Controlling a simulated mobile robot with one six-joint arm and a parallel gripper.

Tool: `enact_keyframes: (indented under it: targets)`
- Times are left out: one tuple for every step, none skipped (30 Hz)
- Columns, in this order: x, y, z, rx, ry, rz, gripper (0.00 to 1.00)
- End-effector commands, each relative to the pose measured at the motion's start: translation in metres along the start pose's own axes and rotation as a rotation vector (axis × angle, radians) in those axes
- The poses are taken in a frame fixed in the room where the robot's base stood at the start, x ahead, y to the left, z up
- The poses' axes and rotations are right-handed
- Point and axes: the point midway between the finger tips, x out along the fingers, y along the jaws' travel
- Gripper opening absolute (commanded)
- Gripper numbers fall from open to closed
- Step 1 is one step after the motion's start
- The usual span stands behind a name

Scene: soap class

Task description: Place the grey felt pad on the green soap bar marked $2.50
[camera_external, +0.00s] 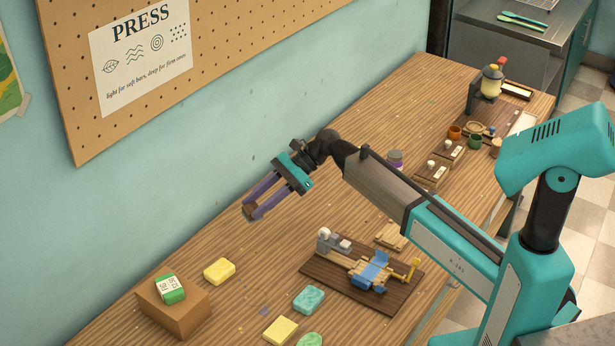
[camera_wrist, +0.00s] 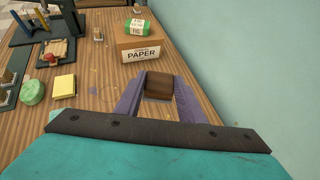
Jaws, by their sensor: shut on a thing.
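My gripper (camera_external: 252,208) is shut on a small brown block (camera_wrist: 159,86), held between its two purple fingers above the table, left of the picture's centre in the external view. I cannot make out a grey felt face on this block. A green soap bar (camera_external: 170,289) with a white label lies on a cardboard box (camera_external: 187,320). It also shows in the wrist view (camera_wrist: 137,27), beyond my fingers; its lettering is too small to read surely.
Yellow (camera_external: 219,271), teal (camera_external: 308,299), pale yellow (camera_external: 281,330) and green (camera_external: 309,340) bars lie loose on the wooden table. A dark board (camera_external: 350,285) with a small wooden device stands right of them. The wall runs along the table's back edge.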

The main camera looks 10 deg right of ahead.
Motion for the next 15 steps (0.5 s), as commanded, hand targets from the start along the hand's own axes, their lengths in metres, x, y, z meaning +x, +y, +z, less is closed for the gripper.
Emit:
enact_keyframes:
  targets:
    - [0.011, 0.011, 0.007, -0.012, 0.0, 0.021, 0.13]
    - [0.016, 0.016, 0.011, -0.018, 0.0, 0.032, 0.13]
    - [0.024, 0.024, 0.016, -0.027, 0.0, 0.047, 0.13]
    - [0.029, 0.029, 0.02, -0.033, 0.0, 0.058, 0.13]
    - [0.035, 0.035, 0.023, -0.039, 0.0, 0.069, 0.13]
    - [0.042, 0.043, 0.028, -0.048, 0.0, 0.085, 0.13]
    - [0.047, 0.048, 0.031, -0.054, 0.0, 0.096, 0.13]
    - [0.052, 0.054, 0.035, -0.06, 0.0, 0.108, 0.13]
    - [0.059, 0.062, 0.039, -0.068, 0.0, 0.124, 0.13]
    - [0.064, 0.068, 0.043, -0.074, 0.0, 0.135, 0.13]
    - [0.069, 0.074, 0.046, -0.081, 0.0, 0.147, 0.13]
    - [0.076, 0.082, 0.05, -0.089, 0.0, 0.162, 0.13]
    - [0.081, 0.088, 0.053, -0.095, 0.0, 0.172, 0.13]
    - [0.086, 0.095, 0.057, -0.102, 0.0, 0.184, 0.13]
    - [0.091, 0.103, 0.061, -0.11, 0.0, 0.199, 0.13]
